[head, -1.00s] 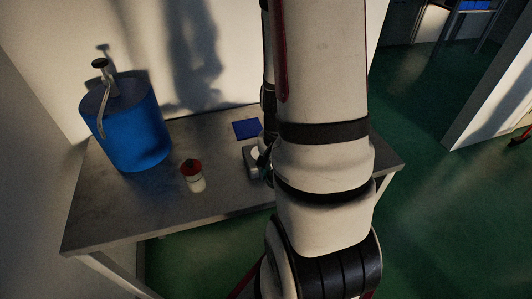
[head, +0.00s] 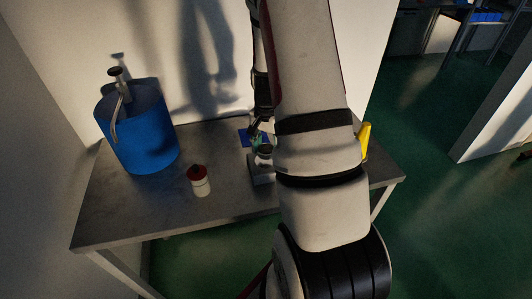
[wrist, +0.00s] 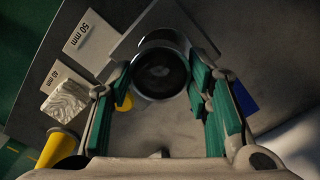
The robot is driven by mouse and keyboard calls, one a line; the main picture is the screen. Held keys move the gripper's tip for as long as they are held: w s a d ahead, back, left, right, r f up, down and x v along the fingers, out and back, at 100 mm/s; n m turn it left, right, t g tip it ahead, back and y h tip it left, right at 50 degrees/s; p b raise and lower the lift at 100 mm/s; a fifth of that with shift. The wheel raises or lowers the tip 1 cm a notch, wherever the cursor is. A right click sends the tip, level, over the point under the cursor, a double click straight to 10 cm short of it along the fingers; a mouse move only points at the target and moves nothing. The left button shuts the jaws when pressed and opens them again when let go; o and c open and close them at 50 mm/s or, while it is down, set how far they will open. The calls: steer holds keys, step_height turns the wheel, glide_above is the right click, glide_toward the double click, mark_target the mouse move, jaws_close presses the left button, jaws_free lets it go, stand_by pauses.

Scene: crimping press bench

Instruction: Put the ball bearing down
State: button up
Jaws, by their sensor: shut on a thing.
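My gripper (head: 258,138) is over the bench, partly hidden behind my arm in the head view. In the wrist view its two teal-padded fingers (wrist: 158,80) are closed on the sides of the ball bearing (wrist: 160,44), a shiny dark metal ring. The bearing (head: 265,150) is small and dark in the head view, above or on a grey block (head: 262,172). In the wrist view a pale grey surface lies under it. I cannot tell whether the bearing touches that surface.
A blue drum with a pump (head: 138,135) and a red-capped white bottle (head: 199,183) stand left on the bench (head: 150,205). A blue pad (wrist: 243,98), plates marked 50 mm (wrist: 88,33) and 40 mm (wrist: 66,80), a crumpled pale block (wrist: 66,101) and a yellow object (wrist: 58,148) surround the gripper.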

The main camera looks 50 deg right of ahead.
mark_target(265, 147)
steer(key=shift+w+d, duration=0.2)
steer(key=shift+w, duration=0.2)
step_height(265, 147, down, 2)
steer(key=shift+s+f+p, duration=0.1)
steer(key=shift+f+p, duration=0.05)
steer(key=shift+p, duration=0.25)
steer(key=shift+f, duration=0.65)
steer(key=shift+f, duration=0.1)
steer(key=o, duration=1.3)
